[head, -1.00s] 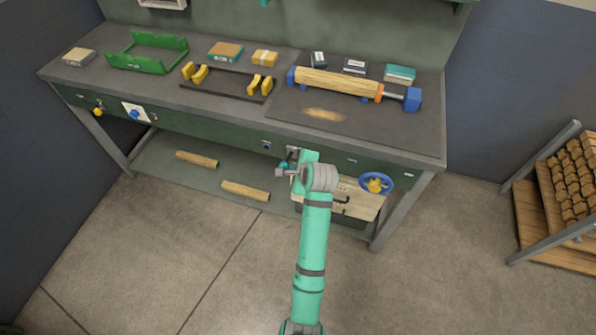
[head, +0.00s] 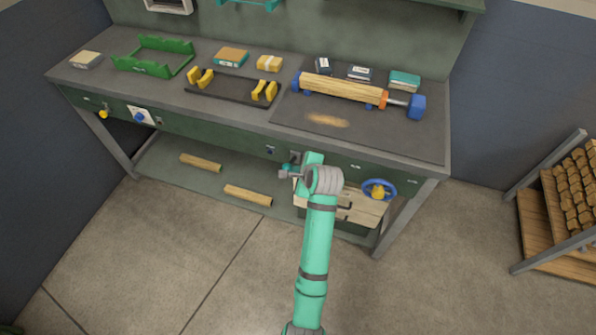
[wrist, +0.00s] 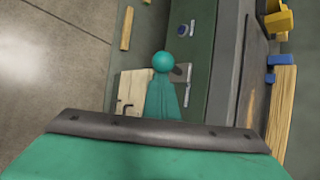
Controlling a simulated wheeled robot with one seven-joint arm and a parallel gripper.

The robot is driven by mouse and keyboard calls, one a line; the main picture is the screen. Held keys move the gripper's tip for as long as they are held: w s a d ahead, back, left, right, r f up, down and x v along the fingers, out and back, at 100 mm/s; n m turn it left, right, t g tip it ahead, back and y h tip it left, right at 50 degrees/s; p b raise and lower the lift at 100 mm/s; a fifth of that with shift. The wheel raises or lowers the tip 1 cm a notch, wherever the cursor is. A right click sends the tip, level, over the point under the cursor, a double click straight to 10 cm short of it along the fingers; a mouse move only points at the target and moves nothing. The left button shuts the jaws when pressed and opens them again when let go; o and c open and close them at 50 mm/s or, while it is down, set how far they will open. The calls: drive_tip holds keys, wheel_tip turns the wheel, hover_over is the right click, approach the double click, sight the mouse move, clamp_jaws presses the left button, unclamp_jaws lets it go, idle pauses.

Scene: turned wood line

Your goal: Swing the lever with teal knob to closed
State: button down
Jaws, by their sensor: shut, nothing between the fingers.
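The lever's teal knob (head: 287,168) shows small at the bench's front panel in the head view, partly hidden by my arm. In the wrist view the round teal knob (wrist: 163,60) is just beyond my fingertips, with a short dark lever part beside it at a grey plate (wrist: 201,78). My gripper (wrist: 164,84) is shut and empty, its teal fingers pointing at the knob. I cannot tell whether they touch it. In the head view my gripper (head: 286,174) is mostly hidden at the end of the arm. Most of the lever is hidden.
The bench top (head: 250,112) above holds a wood piece in a blue clamp (head: 338,88). Wooden rods (head: 247,195) lie on the lower shelf.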

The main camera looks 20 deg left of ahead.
wheel_tip(320, 180, down, 3)
drive_tip(key=d, duration=0.3)
drive_tip(key=s+d+r, duration=0.1)
drive_tip(key=d+r, duration=0.3)
drive_tip(key=r, duration=0.5)
drive_tip(key=shift+s+d, duration=0.15)
drive_tip(key=shift+s, duration=0.25)
drive_tip(key=shift+f, duration=0.15)
